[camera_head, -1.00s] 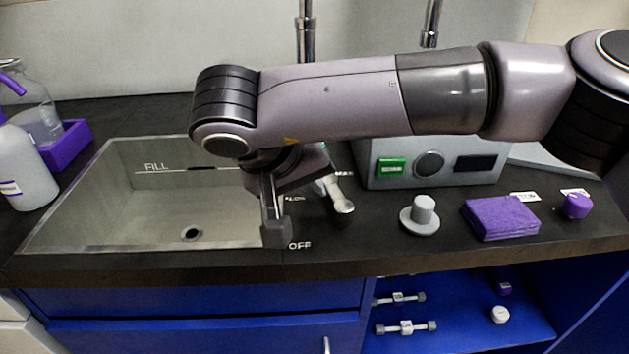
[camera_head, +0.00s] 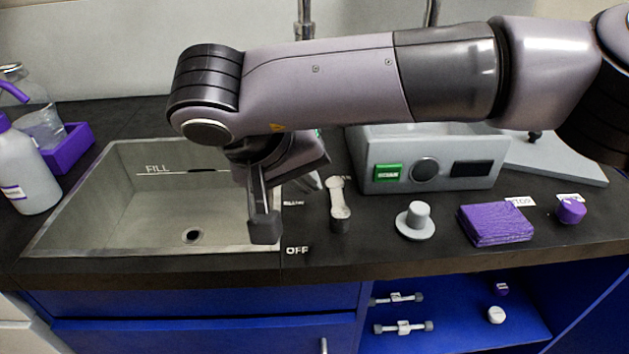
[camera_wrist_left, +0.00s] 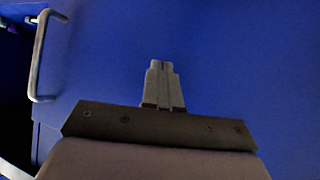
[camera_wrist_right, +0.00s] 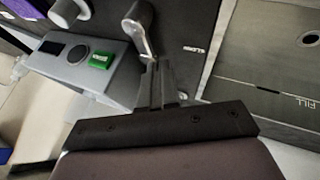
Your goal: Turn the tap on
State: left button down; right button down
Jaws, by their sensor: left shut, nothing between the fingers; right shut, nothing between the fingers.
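The tap's silver lever (camera_head: 339,205) stands on the black counter right of the sink, its knobbed end toward the front edge. The labels OFF (camera_head: 297,250) and SLOW (camera_head: 292,203) lie to its left. My right gripper (camera_head: 264,226) is shut and empty, left of the lever and apart from it, over the sink's right rim. In the right wrist view the lever (camera_wrist_right: 141,28) shows just beyond the fingertips (camera_wrist_right: 158,68). The sink (camera_head: 120,225) shows a FILL line and a drain, with no water visible. My left gripper (camera_wrist_left: 162,85) is shut, facing a blue cabinet front.
A grey knob (camera_head: 416,220), a purple cloth (camera_head: 497,224) and a purple cap (camera_head: 571,210) lie to the right. White bottle (camera_head: 28,172) and purple tray (camera_head: 68,150) stand left of the sink.

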aim_at(336, 213)
jog(key=v, duration=0.3)
jog(key=shift+s+d+f+g+y, duration=0.15)
jog(key=shift+s+f+g+y, duration=0.15)
jog(key=shift+g+y, duration=0.4)
jog(key=shift+s+d+n+g+y+p, duration=0.1)
jog(key=shift+d+n+g+y+p, duration=0.2)
jog(key=shift+y, duration=0.6)
jog(key=d+y, duration=0.1)
jog(key=d+g+y, duration=0.1)
jog(key=d+r+y, duration=0.1)
jog(key=d+y, duration=0.1)
jog(key=shift+w+d, duration=0.1)
jog(key=shift+w, duration=0.3)
jog(key=w+d+r+y, duration=0.2)
jog(key=d+y, duration=0.1)
jog(key=d, duration=0.6)
jog(key=shift+t, duration=0.4)
jog(key=x, duration=1)
jog(key=shift+s+a+f+p, duration=0.15)
jog(key=shift+s+p, duration=0.1)
jog(key=shift+p, duration=0.15)
